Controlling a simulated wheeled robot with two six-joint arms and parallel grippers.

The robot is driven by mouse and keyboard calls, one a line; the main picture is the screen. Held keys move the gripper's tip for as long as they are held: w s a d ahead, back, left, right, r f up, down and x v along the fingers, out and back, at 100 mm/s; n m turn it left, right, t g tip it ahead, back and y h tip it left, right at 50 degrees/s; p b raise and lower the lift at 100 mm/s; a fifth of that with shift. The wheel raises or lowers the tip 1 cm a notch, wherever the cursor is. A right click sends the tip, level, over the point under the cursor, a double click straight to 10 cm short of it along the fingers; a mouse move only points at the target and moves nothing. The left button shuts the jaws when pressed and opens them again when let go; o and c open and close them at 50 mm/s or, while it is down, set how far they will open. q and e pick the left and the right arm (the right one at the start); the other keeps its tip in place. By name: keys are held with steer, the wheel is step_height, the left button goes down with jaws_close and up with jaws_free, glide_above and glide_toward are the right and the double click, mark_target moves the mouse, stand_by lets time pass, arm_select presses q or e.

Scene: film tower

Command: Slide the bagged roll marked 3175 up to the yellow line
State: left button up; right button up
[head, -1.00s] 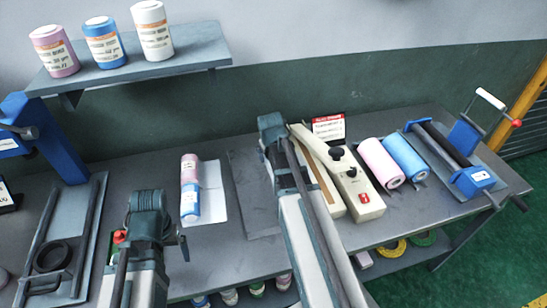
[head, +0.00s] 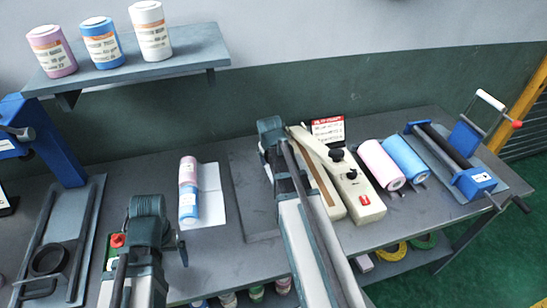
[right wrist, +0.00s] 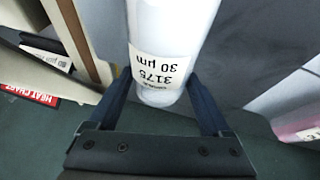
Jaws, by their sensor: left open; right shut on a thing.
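A pale, whitish roll (right wrist: 180,30) with a label reading 3175 and 30 µm sits between the two fingers of my right gripper (right wrist: 163,98) in the right wrist view. The gripper is shut on it, and the roll's end lies near the fingers' base. In the head view, my right gripper (head: 270,135) is over the bench's middle, by the dark plate (head: 238,205); my arm hides the roll there. My left gripper (head: 148,210) is open over the bench's front left, apart from the roll. I cannot make out a yellow line.
Pink and blue rolls (head: 188,187) lie on a white sheet left of the plate. A cream sealer (head: 362,195) stands right of my right arm, with more pink (head: 380,163) and blue (head: 405,158) rolls beyond. A shelf (head: 195,57) with three rolls hangs at upper left.

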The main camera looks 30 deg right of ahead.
steer(key=shift+m, duration=0.3)
steer(key=shift+s+d, duration=0.25)
steer(key=shift+d, duration=0.8)
steer(key=shift+s+d, duration=0.25)
steer(key=shift+d, duration=0.75)
steer(key=shift+s, duration=0.15)
steer(key=shift+s+a, duration=0.25)
steer(key=shift+s, duration=0.9)
steer(key=o, duration=1.5)
